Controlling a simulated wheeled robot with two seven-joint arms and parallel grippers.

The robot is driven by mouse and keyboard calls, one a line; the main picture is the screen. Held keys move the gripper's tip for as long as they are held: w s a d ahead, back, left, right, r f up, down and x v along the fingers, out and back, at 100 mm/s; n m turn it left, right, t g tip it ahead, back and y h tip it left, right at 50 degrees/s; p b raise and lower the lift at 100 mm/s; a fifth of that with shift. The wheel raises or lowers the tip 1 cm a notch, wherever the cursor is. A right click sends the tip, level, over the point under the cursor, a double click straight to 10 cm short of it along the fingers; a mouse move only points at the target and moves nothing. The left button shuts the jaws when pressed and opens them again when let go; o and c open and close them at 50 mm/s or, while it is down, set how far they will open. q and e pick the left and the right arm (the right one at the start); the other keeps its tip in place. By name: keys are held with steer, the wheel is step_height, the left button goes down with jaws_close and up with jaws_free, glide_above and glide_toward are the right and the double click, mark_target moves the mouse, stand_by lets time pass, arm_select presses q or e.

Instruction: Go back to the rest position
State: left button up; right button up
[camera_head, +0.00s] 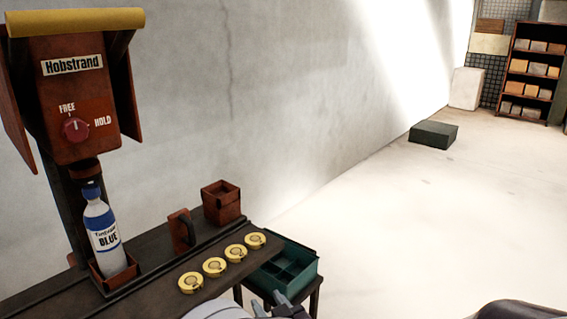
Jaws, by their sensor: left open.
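My left gripper (268,300) shows at the bottom edge, with white and grey arm parts beside it. Its fingers are apart with nothing seen between them. It appears in front of the near part of the green divided crate (312,276); whether it touches the crate cannot be told. My right gripper is not in view. A white bottle with a blue label reading BLUE (104,236) stands upright in a small rusty holder (118,277) under the red-brown Hobstrand machine (75,95). The machine's red knob (75,129) sits between the words FREE and HOLD.
Several yellow round lids (214,267) lie in a row on the dark bench (160,285). A rusty box (222,203) and a bracket with a handle (182,231) stand at its back edge. A dark green box (434,135) lies on the otherwise open floor; shelves (530,70) stand far right.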

arm_select(q)
steer(key=s+d+f+m+g+h, duration=0.5)
steer(key=d+f+m+g+h, duration=0.1)
steer(key=f+h, duration=0.25)
steer(key=s+a+m+g+y, duration=0.2)
steer(key=s+a+g, duration=0.6)
steer(key=s+a, duration=0.9)
steer(key=w+a+r+n+p, duration=0.1)
steer(key=a+r+p, duration=0.1)
steer(key=r+p, duration=0.7)
steer(key=w+a+r+t+p, duration=0.1)
steer(key=a+r+p, duration=0.1)
steer(key=r+p, duration=0.7)
step_height(320, 180, up, 3)
steer(key=shift+w+f+n, duration=0.15)
steer(key=shift+n, duration=0.25)
